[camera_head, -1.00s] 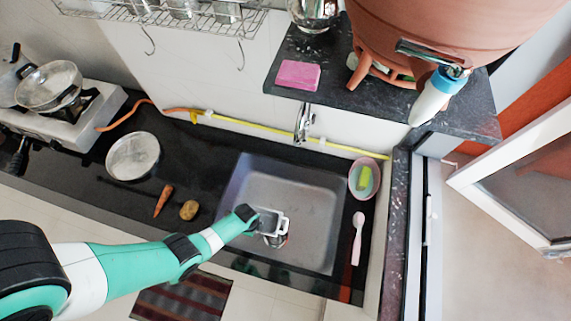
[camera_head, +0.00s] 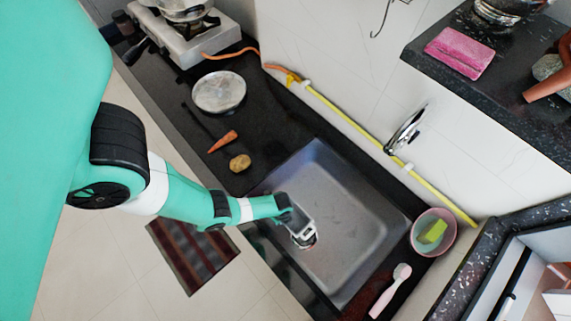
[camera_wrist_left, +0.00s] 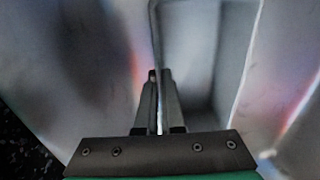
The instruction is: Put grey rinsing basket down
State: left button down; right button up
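The grey rinsing basket (camera_wrist_left: 205,95) shows in the left wrist view as a narrow, box-like grey shape with an open inside. One thin upright wall runs between my left gripper's fingers (camera_wrist_left: 158,85), which are shut on it. In the head view my left gripper (camera_head: 305,238) points down over the near left part of the grey sink (camera_head: 345,215). The basket is hard to tell apart from the wrist and sink there. I cannot tell whether its underside touches the sink floor. My right gripper is not in view.
A pink bowl with a green sponge (camera_head: 432,232) and a pink brush (camera_head: 390,290) lie right of the sink. A potato (camera_head: 240,162), a carrot (camera_head: 222,141) and a metal plate (camera_head: 219,92) lie left. The tap (camera_head: 405,130) is behind. The sink's middle is clear.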

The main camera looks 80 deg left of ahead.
pick_arm(q)
jog(key=shift+f, duration=0.35)
notch_tip(320, 180, down, 4)
jog(key=b, duration=0.3)
jog(key=shift+r+b, duration=0.1)
jog(key=shift+b, duration=0.25)
jog(key=shift+r, duration=0.2)
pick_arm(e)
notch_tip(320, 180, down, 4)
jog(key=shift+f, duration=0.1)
pick_arm(q)
jog(key=shift+f, duration=0.2)
jog(key=c, duration=1)
grip_release()
jog(key=shift+c, duration=0.2)
notch_tip(320, 180, up, 12)
jog(key=p, duration=1.2)
jog(key=shift+r, duration=0.25)
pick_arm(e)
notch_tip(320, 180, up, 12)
